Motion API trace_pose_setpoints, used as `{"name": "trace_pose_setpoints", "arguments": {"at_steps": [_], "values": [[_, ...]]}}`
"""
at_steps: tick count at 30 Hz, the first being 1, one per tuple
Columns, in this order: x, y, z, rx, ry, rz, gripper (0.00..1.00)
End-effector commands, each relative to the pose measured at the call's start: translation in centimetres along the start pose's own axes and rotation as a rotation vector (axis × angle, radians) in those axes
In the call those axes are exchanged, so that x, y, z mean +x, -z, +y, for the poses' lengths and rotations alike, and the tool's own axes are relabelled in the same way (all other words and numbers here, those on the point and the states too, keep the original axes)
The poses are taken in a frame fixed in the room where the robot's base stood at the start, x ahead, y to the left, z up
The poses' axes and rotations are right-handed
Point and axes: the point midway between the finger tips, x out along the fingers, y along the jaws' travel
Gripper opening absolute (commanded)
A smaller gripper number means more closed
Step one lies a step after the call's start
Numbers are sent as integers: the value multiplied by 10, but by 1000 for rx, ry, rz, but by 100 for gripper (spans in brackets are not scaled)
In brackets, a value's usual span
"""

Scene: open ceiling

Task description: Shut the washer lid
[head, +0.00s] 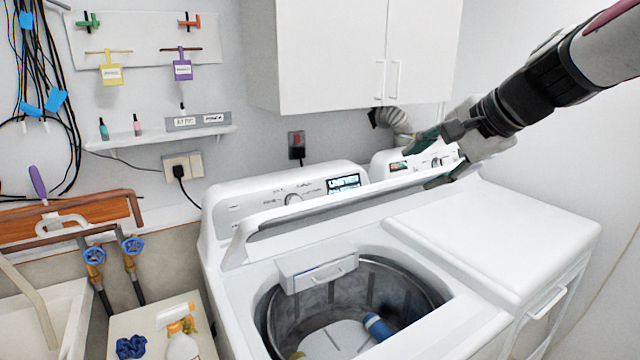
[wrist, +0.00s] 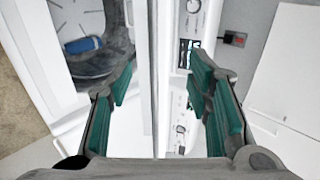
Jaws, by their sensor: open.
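The white washer (head: 240,300) stands open in the head view, with its round metal drum showing. Its lid (head: 330,205) is raised near the back of the opening, in front of the control panel, and is seen nearly edge-on. My gripper (head: 424,164) is open at the lid's right end, reaching in from the upper right. In the wrist view the lid (wrist: 147,85) runs as a narrow upright strip between the spread green-padded fingers of my gripper (wrist: 163,88). Gaps show on both sides, so the fingers do not clamp it.
A blue object (head: 377,327) lies in the drum. A second white appliance (head: 500,240) stands to the right, its top clear. Wall cabinets (head: 335,55) hang above. A spray bottle (head: 181,340) stands at the front left, near a sink (head: 45,315).

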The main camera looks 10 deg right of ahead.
Motion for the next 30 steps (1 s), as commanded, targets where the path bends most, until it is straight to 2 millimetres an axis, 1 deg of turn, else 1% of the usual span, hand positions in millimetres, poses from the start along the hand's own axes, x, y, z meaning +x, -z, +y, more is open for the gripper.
{"name": "trace_pose_setpoints", "arguments": {"at_steps": [1,9,12,15,18,21,29,30], "values": [[12,-1,1,0,-4,-5,46],[64,-1,1,-2,-4,-3,46],[80,-1,1,-2,-3,-3,46],[92,-1,0,-3,-2,-2,46],[100,-1,1,-3,-2,-2,46],[103,-1,0,-2,-1,-1,46],[104,-1,0,-3,0,-1,46],[104,-1,0,-3,0,-1,41]]}}
